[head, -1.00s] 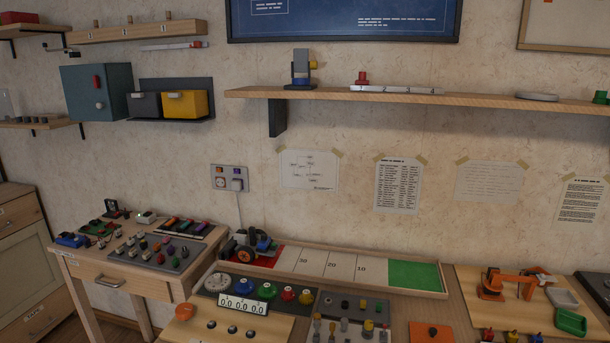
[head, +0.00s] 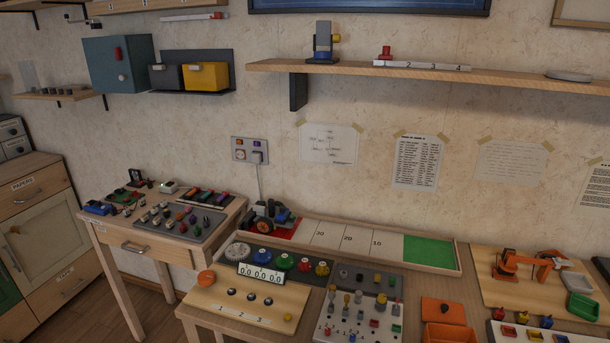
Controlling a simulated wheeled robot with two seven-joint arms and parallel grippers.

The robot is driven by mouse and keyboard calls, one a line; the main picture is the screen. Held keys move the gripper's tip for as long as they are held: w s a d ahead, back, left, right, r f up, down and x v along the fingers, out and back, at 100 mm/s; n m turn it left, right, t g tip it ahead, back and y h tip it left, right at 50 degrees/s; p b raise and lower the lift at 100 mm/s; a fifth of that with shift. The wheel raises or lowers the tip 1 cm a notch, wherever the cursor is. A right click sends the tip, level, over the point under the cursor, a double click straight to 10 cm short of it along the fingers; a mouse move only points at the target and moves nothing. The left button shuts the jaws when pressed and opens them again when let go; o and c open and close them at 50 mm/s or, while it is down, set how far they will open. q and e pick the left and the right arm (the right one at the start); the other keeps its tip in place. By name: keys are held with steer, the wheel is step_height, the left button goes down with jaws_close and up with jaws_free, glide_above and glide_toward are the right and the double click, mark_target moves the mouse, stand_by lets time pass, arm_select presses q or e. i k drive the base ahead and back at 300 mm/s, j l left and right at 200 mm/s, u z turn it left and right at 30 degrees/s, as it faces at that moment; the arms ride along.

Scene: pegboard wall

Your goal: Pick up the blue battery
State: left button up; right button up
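I cannot pick out a blue battery for certain at this size. A dark tray (head: 228,205) at the back of the small left table holds several small coloured cylinders, which may be batteries; their colours are hard to separate. A grey board (head: 164,234) in front of it carries several small coloured parts. A blue object (head: 97,208) lies at that table's left end; I cannot tell what it is. Neither of my grippers is in view.
The small wooden table (head: 125,240) has a drawer. A longer bench at right holds a framed track (head: 458,263), a peg board (head: 326,329) and an orange box (head: 447,333). A cabinet (head: 38,232) stands at far left. Wooden floor shows between cabinet and table.

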mark_target(283, 212)
steer(key=z, duration=0.55)
steer(key=j+z, duration=0.65)
steer(key=z, duration=0.15)
steer(key=k+j+z, duration=0.1)
steer(key=j+z, duration=0.25)
steer(key=k+j+z, duration=0.1)
steer(key=z, duration=0.3)
steer(key=j, duration=0.1)
